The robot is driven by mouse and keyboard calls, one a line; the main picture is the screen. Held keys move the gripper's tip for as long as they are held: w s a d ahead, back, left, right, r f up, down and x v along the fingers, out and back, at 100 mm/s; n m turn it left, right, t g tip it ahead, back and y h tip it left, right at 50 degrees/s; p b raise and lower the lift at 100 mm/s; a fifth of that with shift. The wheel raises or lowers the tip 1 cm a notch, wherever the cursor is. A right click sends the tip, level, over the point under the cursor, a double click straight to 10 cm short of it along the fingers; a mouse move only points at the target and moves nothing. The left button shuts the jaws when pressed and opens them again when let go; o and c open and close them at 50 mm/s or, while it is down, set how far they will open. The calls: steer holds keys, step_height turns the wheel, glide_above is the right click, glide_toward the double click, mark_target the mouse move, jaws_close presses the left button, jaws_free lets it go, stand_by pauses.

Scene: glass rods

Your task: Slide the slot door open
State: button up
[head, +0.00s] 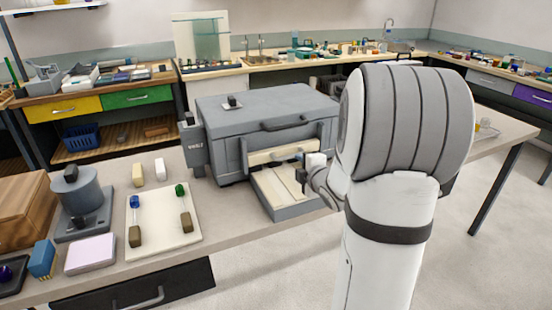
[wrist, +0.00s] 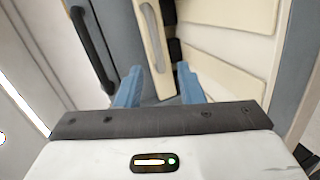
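A grey box-shaped furnace (head: 222,122) stands on the bench, with a dark bar handle (head: 285,123) on its upper front. A cream panel (head: 275,154), possibly the slot door, spans the front opening below that handle; in the wrist view it is a cream strip (wrist: 151,35) with a slotted metal piece. My gripper (head: 304,172) is at the right part of the opening, partly hidden by my arm. In the wrist view my gripper (wrist: 160,76) has its blue fingers apart, pointing toward the strip, with nothing clearly held. Contact cannot be told.
A grey-edged flap or tray with cream lining (head: 281,191) projects below the opening, close under my gripper. A cream board (head: 160,228) with two coloured-ended rods lies to the left. A grey cylindrical device (head: 82,200) and a wooden box (head: 25,208) stand farther left.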

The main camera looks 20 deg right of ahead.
mark_target(289, 158)
steer(key=shift+w+d+f+n+t+y, duration=0.3)
steer(key=shift+d+f+n+t+y, duration=0.1)
steer(key=shift+n, duration=0.5)
steer(key=shift+w, duration=0.25)
steer(key=x, duration=0.7)
steer(key=shift+w+a+p, duration=0.15)
steer(key=shift+a+p, duration=0.05)
steer(key=shift+p, duration=0.2)
steer(key=shift+c, duration=0.5)
jaws_close()
